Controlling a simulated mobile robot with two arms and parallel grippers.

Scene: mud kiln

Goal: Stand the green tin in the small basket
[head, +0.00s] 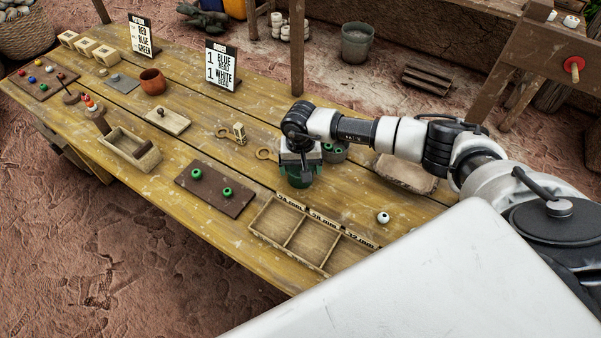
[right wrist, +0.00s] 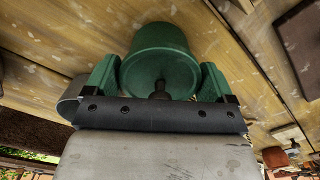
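The green tin (head: 299,179) is a dark green round vessel below my right gripper on the table's right half. I cannot tell whether the tin is clear of the table. A shallow tan container (head: 408,174), perhaps the small basket, stands behind my right arm, which hides part of it. My left gripper is out of view.
A grey pot (head: 335,154) with green beads stands close behind the tin. A divided wooden tray (head: 289,244) and a brown board (head: 213,207) with two green beads lie in front. A white bead (head: 383,217) lies at right on fairly clear tabletop.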

